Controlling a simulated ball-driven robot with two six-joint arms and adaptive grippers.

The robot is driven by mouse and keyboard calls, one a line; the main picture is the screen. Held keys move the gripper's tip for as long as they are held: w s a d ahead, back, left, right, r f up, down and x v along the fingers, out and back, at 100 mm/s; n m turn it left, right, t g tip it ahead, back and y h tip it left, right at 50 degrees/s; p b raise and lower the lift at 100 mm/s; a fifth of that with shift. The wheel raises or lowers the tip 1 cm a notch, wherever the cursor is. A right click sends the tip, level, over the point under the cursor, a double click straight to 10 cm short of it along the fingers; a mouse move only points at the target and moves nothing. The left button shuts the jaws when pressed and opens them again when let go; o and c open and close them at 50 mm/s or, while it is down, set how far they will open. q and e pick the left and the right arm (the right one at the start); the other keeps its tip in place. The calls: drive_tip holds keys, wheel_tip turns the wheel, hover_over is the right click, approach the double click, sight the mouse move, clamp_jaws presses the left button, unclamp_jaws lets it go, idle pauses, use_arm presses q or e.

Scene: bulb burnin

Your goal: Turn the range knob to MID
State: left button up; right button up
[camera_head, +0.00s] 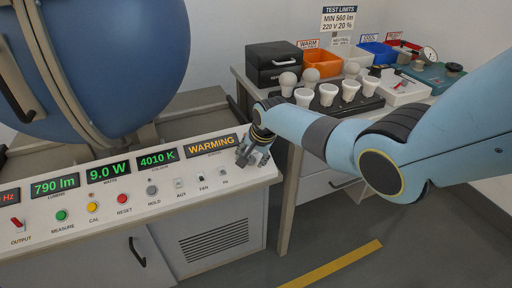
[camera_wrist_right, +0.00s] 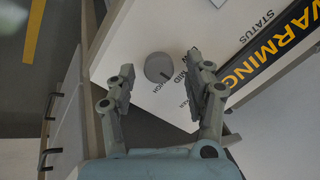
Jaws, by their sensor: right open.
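The range knob (camera_wrist_right: 158,67) is a round grey knob on the white panel in the right wrist view. The printed word MID (camera_wrist_right: 181,80) is beside it on the right, and another label, partly legible, is below it. I cannot clearly tell where its pointer is set. My right gripper (camera_wrist_right: 161,70) is open, with one finger on each side of the knob and gaps visible between. In the head view my right gripper (camera_head: 253,157) is over the panel's right end and hides the knob. My left gripper is not in view.
The console panel (camera_head: 145,222) carries an amber WARMING display (camera_head: 211,146), green readouts, coloured buttons and small switches. A big blue sphere (camera_head: 115,60) stands behind it. To the right, a bench holds a black tray of white bulbs (camera_head: 328,95) and coloured bins.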

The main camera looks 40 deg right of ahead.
drive_tip(key=v, duration=1.1)
drive_tip(key=shift+s+r, duration=0.15)
drive_tip(key=shift+r, duration=0.05)
drive_tip(key=s+a+f+g+b, duration=0.1)
drive_tip(key=s+a+f+g, duration=0.15)
drive_tip(key=s+f, duration=1.3)
drive_tip(key=s+a+f+n, duration=0.1)
drive_tip(key=s+f+n, duration=0.3)
drive_tip(key=s+f, duration=0.4)
drive_tip(key=s+f+n+g+b, duration=0.1)
drive_tip(key=s+f+n, duration=0.3)
drive_tip(key=s+f, duration=0.4)
drive_tip(key=s+a+f+n+b, duration=0.1)
drive_tip(key=s+f+n, duration=0.4)
drive_tip(key=s, duration=1.4)
drive_tip(key=shift+a+f, duration=0.35)
drive_tip(key=shift+f, duration=1.25)
drive_tip(key=shift+g, duration=0.25)
